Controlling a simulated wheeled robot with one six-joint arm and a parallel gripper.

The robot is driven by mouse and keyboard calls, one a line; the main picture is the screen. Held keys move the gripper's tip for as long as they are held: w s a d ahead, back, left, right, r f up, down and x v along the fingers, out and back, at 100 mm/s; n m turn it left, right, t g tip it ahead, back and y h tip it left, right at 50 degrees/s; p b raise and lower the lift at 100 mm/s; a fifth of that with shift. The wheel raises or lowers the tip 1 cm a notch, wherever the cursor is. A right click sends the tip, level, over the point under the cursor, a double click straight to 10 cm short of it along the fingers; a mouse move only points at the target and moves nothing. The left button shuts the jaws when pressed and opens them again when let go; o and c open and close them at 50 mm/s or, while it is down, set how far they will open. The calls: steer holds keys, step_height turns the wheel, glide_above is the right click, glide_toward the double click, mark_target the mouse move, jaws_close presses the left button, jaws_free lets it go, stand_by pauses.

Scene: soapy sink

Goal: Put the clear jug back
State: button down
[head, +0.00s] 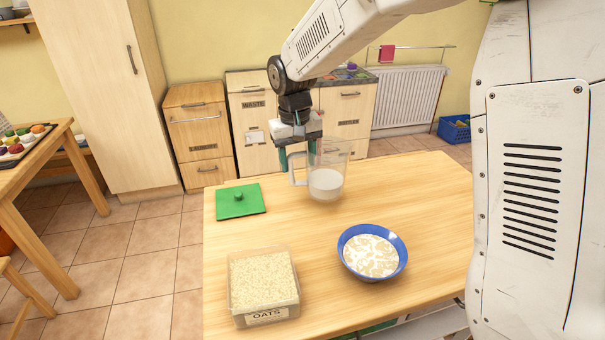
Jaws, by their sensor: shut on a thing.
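The clear jug (327,176) is at the far side of the wooden table (420,215), with white liquid in its lower part. It looks upright; I cannot tell whether its base touches the table. My gripper (297,158) reaches down from above and is shut on the jug at its left, handle side. The fingers partly hide the handle. A blue bowl (346,234) with oats and white liquid stands nearer, to the right. An open clear box of oats (264,280), labelled OATS, stands at the near left.
A green lid (240,201) with a knob lies on the table left of the jug. The table's right side is mostly clear. Drawer cabinets (199,133) and a radiator (408,97) stand behind. Another table (45,170) with small items is at the left.

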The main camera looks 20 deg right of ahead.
steer(key=shift+f, duration=2.05)
steer(key=c, duration=0.6)
jaws_free()
steer(key=shift+o, duration=0.2)
